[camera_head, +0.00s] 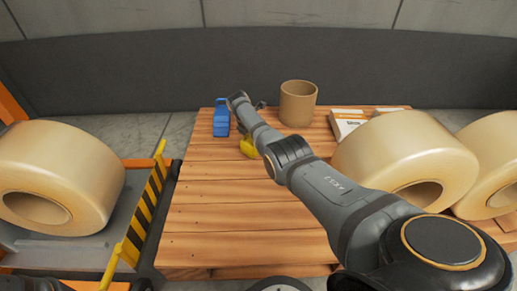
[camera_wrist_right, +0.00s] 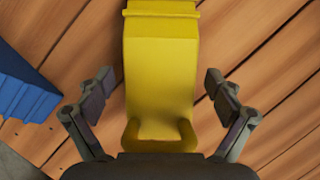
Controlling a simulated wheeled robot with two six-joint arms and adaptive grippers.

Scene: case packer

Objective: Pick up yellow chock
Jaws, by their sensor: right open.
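The yellow chock (camera_wrist_right: 160,75) lies on the wooden table, seen from above in the right wrist view. It fills the middle of that view, between the two fingers of my right gripper (camera_wrist_right: 161,92). The fingers are spread open, with a gap on each side of the chock. In the head view the chock (camera_head: 248,148) is a small yellow patch, partly hidden behind my right arm. My right gripper (camera_head: 258,106) is mostly hidden there by its own arm. My left gripper does not show.
A blue object (camera_head: 221,118) stands left of the chock and shows in the wrist view (camera_wrist_right: 22,88). A tan cylinder (camera_head: 298,103) and white boxes (camera_head: 347,122) are at the back. Large tan rolls (camera_head: 405,150) lie at right. The table's (camera_head: 210,215) front left is clear.

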